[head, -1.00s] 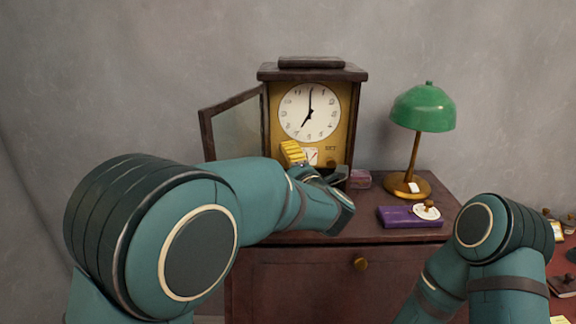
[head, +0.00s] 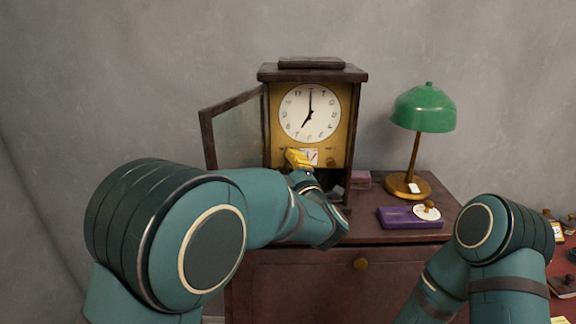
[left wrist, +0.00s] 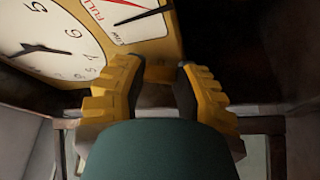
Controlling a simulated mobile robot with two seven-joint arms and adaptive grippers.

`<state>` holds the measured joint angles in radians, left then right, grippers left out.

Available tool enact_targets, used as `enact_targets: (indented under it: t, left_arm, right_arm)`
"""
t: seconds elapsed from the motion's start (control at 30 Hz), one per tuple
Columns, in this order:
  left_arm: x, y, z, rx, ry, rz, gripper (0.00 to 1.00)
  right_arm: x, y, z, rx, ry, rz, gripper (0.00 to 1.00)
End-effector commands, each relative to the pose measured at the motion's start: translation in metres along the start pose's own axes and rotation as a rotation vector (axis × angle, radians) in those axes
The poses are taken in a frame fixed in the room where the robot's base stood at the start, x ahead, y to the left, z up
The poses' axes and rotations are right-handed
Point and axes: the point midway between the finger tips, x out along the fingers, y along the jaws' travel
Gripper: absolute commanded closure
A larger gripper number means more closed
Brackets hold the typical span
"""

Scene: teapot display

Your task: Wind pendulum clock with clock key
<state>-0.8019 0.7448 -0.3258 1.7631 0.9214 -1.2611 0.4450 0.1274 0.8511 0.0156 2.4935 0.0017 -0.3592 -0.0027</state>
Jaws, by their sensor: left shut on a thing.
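The pendulum clock (head: 268,73) stands upright on the cabinet, its glazed door (head: 235,130) swung open to the left. Its white face (head: 310,112) is bare, and a small gauge (head: 309,155) sits below it. My left gripper (head: 298,159) has yellow fingers and is at the lower front of the clock, just below the gauge. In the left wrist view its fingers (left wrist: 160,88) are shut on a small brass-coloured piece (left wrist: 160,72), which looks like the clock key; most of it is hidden. I cannot tell whether it touches the clock. My right gripper is out of view.
A green lamp (head: 423,108) stands right of the clock. A purple box (head: 400,221) with a white round piece (head: 427,212) lies at the cabinet's front right. A small pink box (head: 360,178) is beside the clock. The open door borders my left arm.

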Motion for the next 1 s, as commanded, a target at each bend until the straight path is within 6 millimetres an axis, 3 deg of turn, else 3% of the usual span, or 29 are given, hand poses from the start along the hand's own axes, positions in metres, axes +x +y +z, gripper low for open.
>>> enact_targets:
  t: [0.37,0.4,0.47,1.0]
  left_arm:
    - [-0.0004,-0.0006,0.0007,0.047,-0.002,0.018,1.0]
    - [-0.0004,-0.0006,0.0007,0.047,-0.002,0.018,0.52]
    - [-0.0004,-0.0006,0.0007,0.046,-0.002,0.018,0.33]
    - [-0.0001,0.0001,0.0001,0.029,0.0,0.012,0.33]
  right_arm:
    - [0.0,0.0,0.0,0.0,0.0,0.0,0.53]
    - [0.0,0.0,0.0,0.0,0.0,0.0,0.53]
    - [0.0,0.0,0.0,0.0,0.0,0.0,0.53]
    - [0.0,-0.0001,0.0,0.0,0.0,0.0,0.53]
